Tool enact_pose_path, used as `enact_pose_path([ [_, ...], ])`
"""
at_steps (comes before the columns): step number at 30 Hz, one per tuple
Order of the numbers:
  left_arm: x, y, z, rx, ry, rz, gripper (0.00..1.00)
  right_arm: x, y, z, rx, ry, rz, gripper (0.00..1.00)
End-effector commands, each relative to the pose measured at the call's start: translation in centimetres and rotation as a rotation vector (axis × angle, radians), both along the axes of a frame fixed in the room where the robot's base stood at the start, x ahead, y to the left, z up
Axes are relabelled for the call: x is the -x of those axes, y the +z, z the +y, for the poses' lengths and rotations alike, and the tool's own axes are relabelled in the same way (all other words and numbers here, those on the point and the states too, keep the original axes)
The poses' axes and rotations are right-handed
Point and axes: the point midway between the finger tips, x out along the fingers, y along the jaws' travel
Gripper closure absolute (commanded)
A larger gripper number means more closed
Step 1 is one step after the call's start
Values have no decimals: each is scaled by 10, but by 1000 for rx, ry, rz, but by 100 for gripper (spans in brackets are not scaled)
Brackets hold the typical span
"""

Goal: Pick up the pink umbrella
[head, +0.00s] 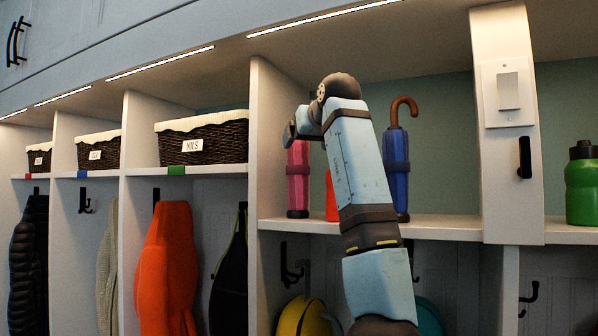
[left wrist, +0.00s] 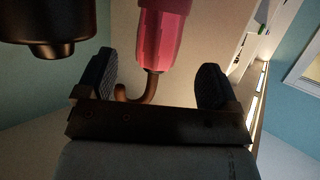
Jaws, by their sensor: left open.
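The pink umbrella (head: 298,180) stands upright on the cubby shelf, and its upper end is hidden behind my left gripper (head: 292,130). In the left wrist view the pink umbrella (left wrist: 163,38) appears upside down, with its brown hooked handle between the two dark fingers of my left gripper (left wrist: 155,78). The fingers are wide apart, with gaps on both sides of the handle. My left arm crosses in front of the shelf. My right gripper is in neither view.
A blue umbrella (head: 396,170) and a red item (head: 331,197), partly hidden by my arm, share the shelf (head: 440,228). A white divider (head: 268,150) stands left of the pink umbrella. A green bottle (head: 582,185) is far right. Wicker baskets (head: 225,143) sit left.

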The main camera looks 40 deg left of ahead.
Motion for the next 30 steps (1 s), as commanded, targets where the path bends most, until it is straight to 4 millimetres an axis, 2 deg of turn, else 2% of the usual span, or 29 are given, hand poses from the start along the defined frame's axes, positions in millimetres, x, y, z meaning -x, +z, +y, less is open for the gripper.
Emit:
enact_pose_path([
  [8,-8,-4,15,0,0,-1,14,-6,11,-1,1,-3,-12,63],
  [14,-21,-10,39,2,1,0,14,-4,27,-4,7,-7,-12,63],
  [18,-28,-18,52,1,0,0,14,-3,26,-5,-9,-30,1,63],
  [24,-28,-20,53,0,-1,0,14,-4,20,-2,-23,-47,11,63],
  [26,-28,-20,53,-1,-1,-1,25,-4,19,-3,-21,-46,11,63],
  [30,-28,-20,52,-1,-1,-1,57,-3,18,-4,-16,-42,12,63],
])
